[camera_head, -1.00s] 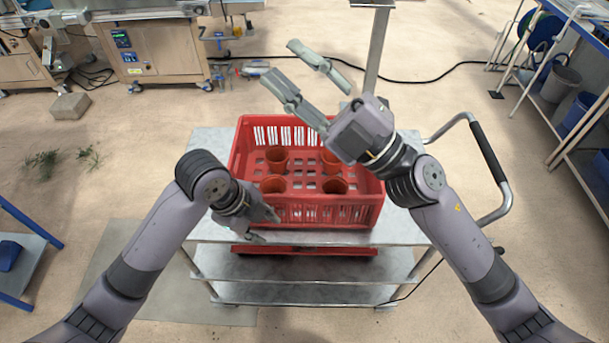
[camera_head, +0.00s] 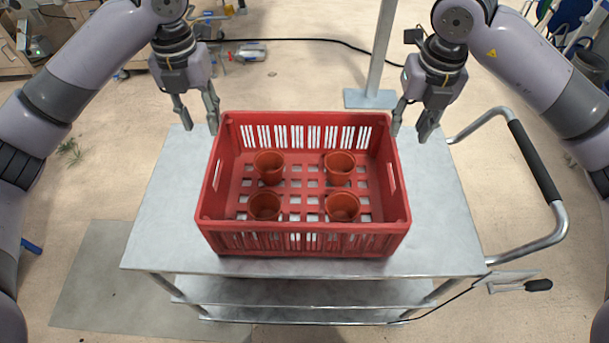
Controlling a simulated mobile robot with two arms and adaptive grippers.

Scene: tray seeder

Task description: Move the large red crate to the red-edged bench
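The large red crate (camera_head: 303,240) stands upright on the top shelf of a metal cart (camera_head: 440,220). Several small terracotta pots (camera_head: 269,167) stand inside it. My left gripper (camera_head: 197,128) is open and points down beside the crate's far left corner. My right gripper (camera_head: 410,134) is open and points down beside the far right corner. Both are empty; I cannot tell whether a finger of either touches the crate. No red-edged bench shows in this view.
The cart has a curved handle with a black grip (camera_head: 535,160) on its right. A metal post on a base plate (camera_head: 370,98) stands behind the cart. A black cable (camera_head: 300,43) crosses the floor. The floor left of the cart is mostly clear.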

